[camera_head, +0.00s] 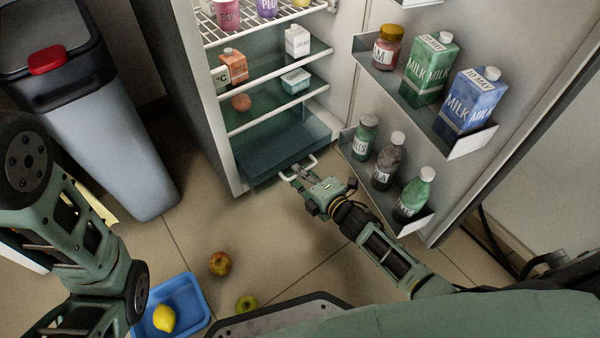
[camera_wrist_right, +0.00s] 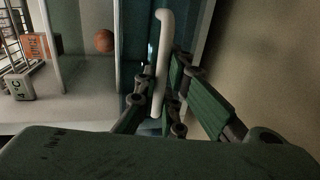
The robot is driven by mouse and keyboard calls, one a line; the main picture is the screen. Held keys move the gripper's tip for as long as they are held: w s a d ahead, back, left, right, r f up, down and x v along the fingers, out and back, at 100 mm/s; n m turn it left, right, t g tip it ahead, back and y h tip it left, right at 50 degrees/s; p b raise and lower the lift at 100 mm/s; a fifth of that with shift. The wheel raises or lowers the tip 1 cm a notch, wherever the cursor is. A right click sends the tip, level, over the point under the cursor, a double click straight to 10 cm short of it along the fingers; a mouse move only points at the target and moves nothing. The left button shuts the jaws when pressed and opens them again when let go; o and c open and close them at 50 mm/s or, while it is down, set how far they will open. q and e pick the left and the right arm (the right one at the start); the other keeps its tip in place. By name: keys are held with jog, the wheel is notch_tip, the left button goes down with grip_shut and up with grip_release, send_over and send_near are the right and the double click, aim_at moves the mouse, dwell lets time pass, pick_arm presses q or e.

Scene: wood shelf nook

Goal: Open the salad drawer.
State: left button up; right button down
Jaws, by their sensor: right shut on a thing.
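The salad drawer (camera_head: 268,152) is a dark teal see-through bin at the bottom of the open fridge. Its white bar handle (camera_head: 312,163) faces the front, and it also shows in the right wrist view (camera_wrist_right: 161,62). My right gripper (camera_head: 298,173) is at the handle, with its fingers shut on the bar. In the right wrist view the handle runs between the fingers (camera_wrist_right: 165,100). The drawer front looks close to the line of the fridge opening; I cannot tell how far it is out. My left arm is at the left edge, and its gripper is out of view.
The fridge door stands open at right, its racks holding milk cartons (camera_head: 431,70) and bottles (camera_head: 387,160). Shelves above hold cartons and an orange fruit (camera_head: 241,102). A grey bin (camera_head: 95,130) stands left.

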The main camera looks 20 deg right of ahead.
jog(key=x, duration=0.2)
jog(key=shift+w+a+r, duration=0.1)
jog(key=shift+w+r, duration=0.05)
jog(key=shift+w, duration=0.2)
jog(key=c, duration=2.1)
grip_release()
jog(key=v, duration=1.2)
